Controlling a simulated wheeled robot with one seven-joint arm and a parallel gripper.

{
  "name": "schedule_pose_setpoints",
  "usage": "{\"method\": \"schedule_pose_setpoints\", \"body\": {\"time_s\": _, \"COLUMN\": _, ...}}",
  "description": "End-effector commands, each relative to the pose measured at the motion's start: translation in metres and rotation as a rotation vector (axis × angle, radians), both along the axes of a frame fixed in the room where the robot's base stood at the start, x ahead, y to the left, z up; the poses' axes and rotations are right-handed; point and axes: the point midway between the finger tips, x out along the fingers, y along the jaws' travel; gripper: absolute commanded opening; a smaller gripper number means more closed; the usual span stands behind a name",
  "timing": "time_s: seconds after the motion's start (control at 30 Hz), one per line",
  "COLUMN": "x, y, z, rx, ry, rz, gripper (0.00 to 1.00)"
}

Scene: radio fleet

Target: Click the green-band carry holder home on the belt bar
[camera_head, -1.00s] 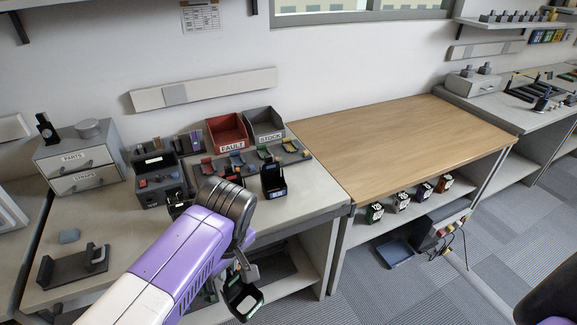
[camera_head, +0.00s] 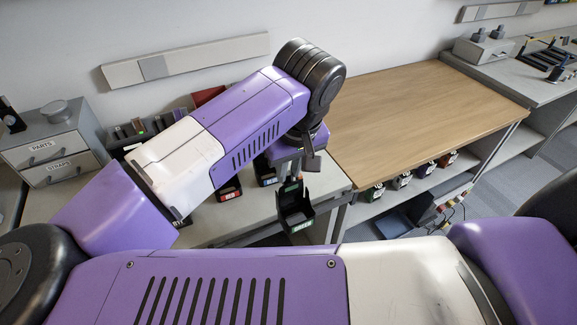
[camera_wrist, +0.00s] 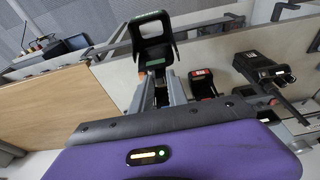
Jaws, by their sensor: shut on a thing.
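The green-band carry holder (camera_head: 296,211), a black open cradle with a green label low on its front, hangs below my gripper (camera_head: 292,174) in the head view. It is just off the front edge of the grey bench, in the air. In the wrist view the holder (camera_wrist: 153,52) sits at the ends of my gripper's fingers (camera_wrist: 160,88), which are shut on it. A red-band holder (camera_head: 229,190) and a blue-band holder (camera_head: 265,174) stand on the bench to the left. I cannot make out the belt bar; my arm hides much of the bench.
The wooden table (camera_head: 420,115) on the right has a clear top. Several radios (camera_head: 401,180) stand on its lower shelf. A grey drawer unit (camera_head: 52,145) is at the far left. A red bin (camera_head: 207,95) is partly hidden behind my arm.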

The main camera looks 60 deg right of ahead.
Motion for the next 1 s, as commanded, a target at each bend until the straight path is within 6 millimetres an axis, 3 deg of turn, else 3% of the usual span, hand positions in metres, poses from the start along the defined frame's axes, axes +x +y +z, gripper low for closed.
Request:
{"method": "schedule_pose_setpoints", "body": {"time_s": 0.3, "x": 0.000, "y": 0.001, "z": -0.004, "rx": -0.001, "ry": -0.002, "rz": -0.005, "gripper": 0.00}}
{"method": "schedule_pose_setpoints", "body": {"time_s": 1.0, "x": -0.001, "y": 0.001, "z": -0.052, "rx": -0.001, "ry": 0.001, "rz": -0.003, "gripper": 0.00}}
